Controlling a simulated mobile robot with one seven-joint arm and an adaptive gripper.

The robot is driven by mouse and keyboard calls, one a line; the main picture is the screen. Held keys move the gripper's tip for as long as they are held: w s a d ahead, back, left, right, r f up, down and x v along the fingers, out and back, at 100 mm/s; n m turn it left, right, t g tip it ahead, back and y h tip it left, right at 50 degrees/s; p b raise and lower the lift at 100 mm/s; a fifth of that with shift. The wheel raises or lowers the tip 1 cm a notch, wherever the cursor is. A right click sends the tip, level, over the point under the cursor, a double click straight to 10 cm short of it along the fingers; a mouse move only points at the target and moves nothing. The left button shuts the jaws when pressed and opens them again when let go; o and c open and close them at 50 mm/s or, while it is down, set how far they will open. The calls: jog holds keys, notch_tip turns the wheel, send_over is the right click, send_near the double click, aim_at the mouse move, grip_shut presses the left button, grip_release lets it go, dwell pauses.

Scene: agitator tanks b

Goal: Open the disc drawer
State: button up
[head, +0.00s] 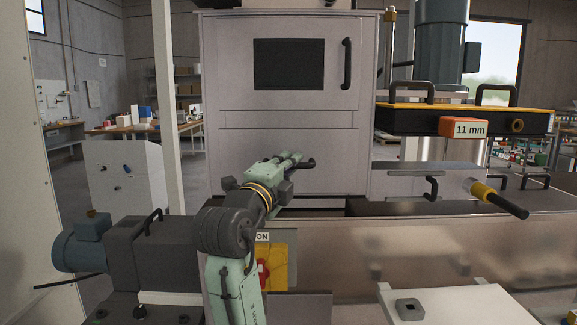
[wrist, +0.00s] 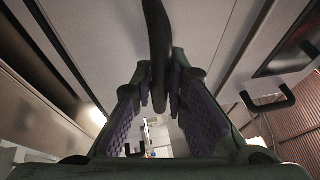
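A grey cabinet stands at the centre of the head view, with an upper door (head: 280,65) and a plain lower front (head: 280,160). A short black handle (head: 303,164) sticks out low on this front. My gripper (head: 292,158) is at this handle. In the wrist view, the dark handle bar (wrist: 158,45) runs from the top edge down between the two purple-padded fingers of my gripper (wrist: 160,85). The pads are close on both sides of the bar; whether they touch it is unclear. No drawer gap is visible; my arm hides part of the lower front.
The upper door has a dark window (head: 289,64) and a vertical black handle (head: 347,63). A blue motor (head: 80,247) stands at the left.

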grip_shut()
jog(key=shift+s, duration=0.1)
dwell(0.4)
